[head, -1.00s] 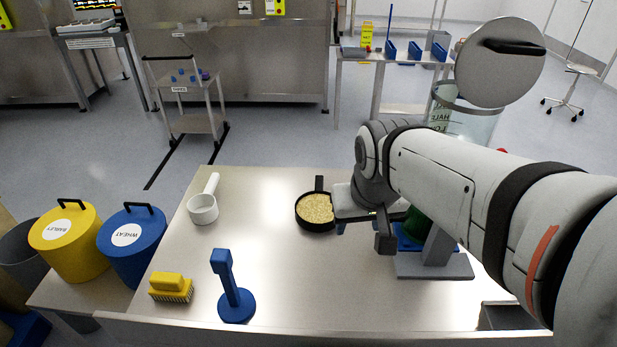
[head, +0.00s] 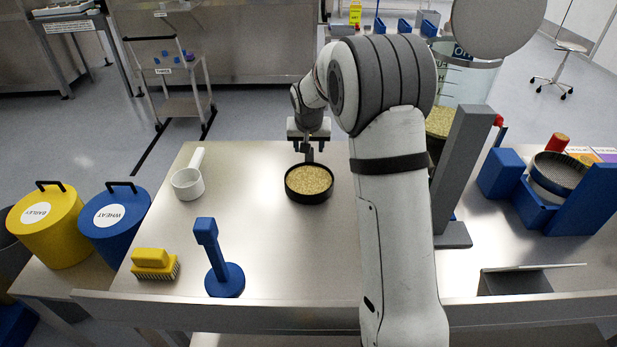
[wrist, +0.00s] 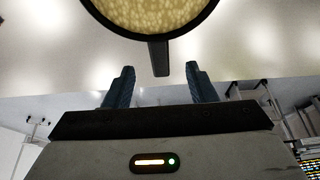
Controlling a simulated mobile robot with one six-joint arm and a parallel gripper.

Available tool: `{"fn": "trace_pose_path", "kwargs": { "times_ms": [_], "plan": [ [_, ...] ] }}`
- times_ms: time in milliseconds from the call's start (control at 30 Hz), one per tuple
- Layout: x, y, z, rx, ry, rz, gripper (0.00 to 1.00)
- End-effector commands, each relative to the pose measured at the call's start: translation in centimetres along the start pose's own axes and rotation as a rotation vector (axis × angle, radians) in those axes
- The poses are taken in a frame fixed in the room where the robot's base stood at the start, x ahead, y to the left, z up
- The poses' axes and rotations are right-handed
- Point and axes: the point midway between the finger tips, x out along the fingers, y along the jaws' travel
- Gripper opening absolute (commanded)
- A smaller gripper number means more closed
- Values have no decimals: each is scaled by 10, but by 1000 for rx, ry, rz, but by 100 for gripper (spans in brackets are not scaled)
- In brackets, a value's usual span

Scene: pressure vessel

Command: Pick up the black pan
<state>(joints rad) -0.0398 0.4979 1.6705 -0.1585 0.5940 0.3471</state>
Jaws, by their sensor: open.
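The black pan (head: 309,196) is round and holds tan grain (head: 309,179). It sits on the steel table, its short handle (head: 309,153) pointing to the far side. In the wrist view the pan's rim (wrist: 163,36) is at the top and its handle (wrist: 159,58) points down toward my gripper. My gripper (head: 308,148) is at the handle's end of the pan. In the wrist view my gripper (wrist: 160,82) is open, with its two blue fingers apart. The handle's tip lies between their lines, just beyond the fingertips, and nothing is held.
A white cup with a handle (head: 187,184), a yellow brush (head: 154,264) and a blue stand (head: 225,280) are on the table's left. A grey upright (head: 459,165) and a blue sieve holder (head: 553,205) stand at the right. The table between the pan and blue stand is bare.

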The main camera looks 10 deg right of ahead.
Motion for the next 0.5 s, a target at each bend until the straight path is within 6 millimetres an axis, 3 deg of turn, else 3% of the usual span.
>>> {"fn": "trace_pose_path", "kwargs": {
  "times_ms": [500],
  "plan": [
    [64,2,2,1,-3,2,51]
  ]
}}
